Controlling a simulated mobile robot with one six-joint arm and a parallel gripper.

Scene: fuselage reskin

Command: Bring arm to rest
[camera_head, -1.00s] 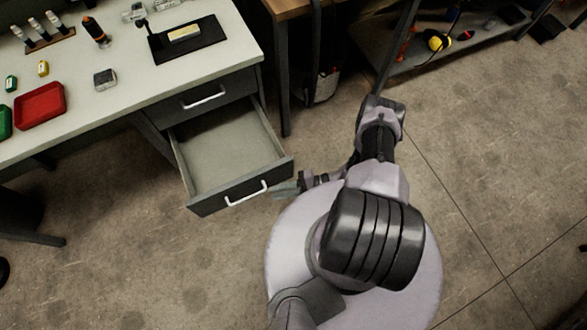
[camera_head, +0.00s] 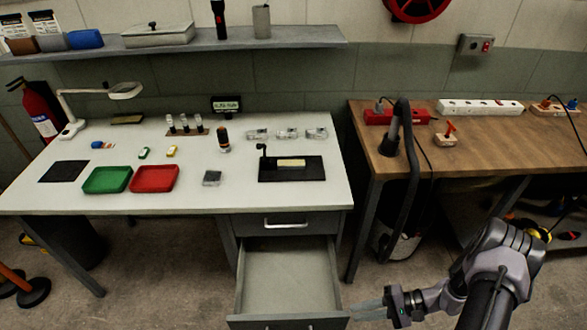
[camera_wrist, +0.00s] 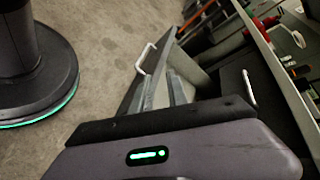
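My arm reaches in from the lower right of the head view. My gripper (camera_head: 368,309) points left, just right of the open drawer's front corner. In the wrist view my gripper (camera_wrist: 163,92) shows two grey fingers with a narrow gap and nothing seen between them. The drawer (camera_head: 287,275) under the white workbench is pulled out and looks empty. Its white handle (camera_wrist: 145,58) shows in the wrist view beyond the fingers. I cannot tell whether the fingers touch the drawer.
The workbench (camera_head: 110,200) holds green and red trays, small bottles and a black mat. A wooden table (camera_head: 470,155) with power strips stands to the right. A dark hose and canister (camera_head: 395,245) stand between them. A round dark base (camera_wrist: 35,80) is at left in the wrist view.

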